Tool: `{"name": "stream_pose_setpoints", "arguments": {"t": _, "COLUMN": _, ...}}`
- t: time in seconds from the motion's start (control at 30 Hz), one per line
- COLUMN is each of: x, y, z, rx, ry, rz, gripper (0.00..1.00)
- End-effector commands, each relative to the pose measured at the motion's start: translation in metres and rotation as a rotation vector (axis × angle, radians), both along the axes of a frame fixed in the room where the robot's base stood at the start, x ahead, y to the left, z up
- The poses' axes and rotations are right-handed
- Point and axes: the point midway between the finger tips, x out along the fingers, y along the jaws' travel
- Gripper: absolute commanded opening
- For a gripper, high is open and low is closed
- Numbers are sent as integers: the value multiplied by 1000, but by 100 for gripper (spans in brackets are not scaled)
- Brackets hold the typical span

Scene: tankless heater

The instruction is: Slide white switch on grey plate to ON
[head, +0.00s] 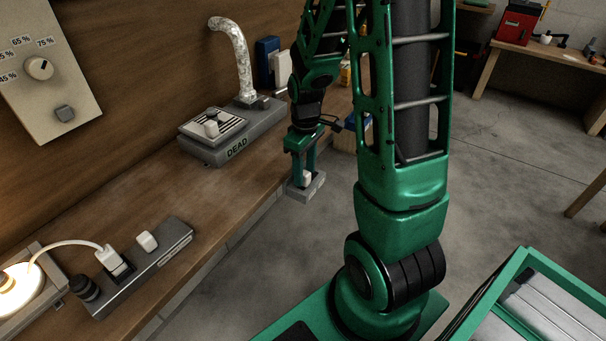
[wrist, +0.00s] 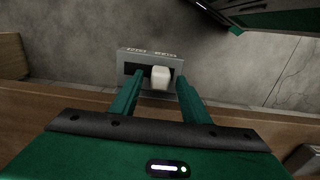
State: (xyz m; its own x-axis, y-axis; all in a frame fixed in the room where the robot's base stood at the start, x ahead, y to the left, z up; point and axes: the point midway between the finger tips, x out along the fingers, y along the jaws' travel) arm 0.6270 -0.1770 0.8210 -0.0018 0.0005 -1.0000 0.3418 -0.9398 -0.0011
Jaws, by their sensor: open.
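The grey plate (head: 318,186) is at the front edge of the wooden bench, and it also shows in the wrist view (wrist: 128,55). It has a dark slot and small lettering too blurred to read. The white switch (wrist: 160,77) sits at the right part of the slot in the wrist view; it also shows in the head view (head: 307,177). My gripper (wrist: 160,80) is open, with one finger on each side of the switch. Gaps show between the fingers and the switch. In the head view my gripper (head: 302,168) reaches down over the plate.
A dial panel (head: 50,85) is on the wall.

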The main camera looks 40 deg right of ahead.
Motion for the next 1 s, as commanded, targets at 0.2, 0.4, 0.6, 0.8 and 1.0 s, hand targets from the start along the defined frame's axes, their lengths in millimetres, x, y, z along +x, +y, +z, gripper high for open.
{"name": "stream_pose_setpoints", "arguments": {"t": 0.2, "x": 0, "y": 0, "z": -15, "rx": 0, "ry": 0, "rz": 0, "gripper": 42}}
{"name": "stream_pose_setpoints", "arguments": {"t": 0.4, "x": 0, "y": 0, "z": -17, "rx": -1, "ry": -1, "rz": 0, "gripper": 42}}
{"name": "stream_pose_setpoints", "arguments": {"t": 0.6, "x": 0, "y": 0, "z": -17, "rx": -1, "ry": -1, "rz": 0, "gripper": 21}}
{"name": "stream_pose_setpoints", "arguments": {"t": 0.8, "x": 0, "y": 0, "z": -17, "rx": -1, "ry": -1, "rz": 0, "gripper": 0}}
{"name": "stream_pose_setpoints", "arguments": {"t": 1.0, "x": 6, "y": 0, "z": -17, "rx": -2, "ry": -2, "rz": 13, "gripper": 0}}
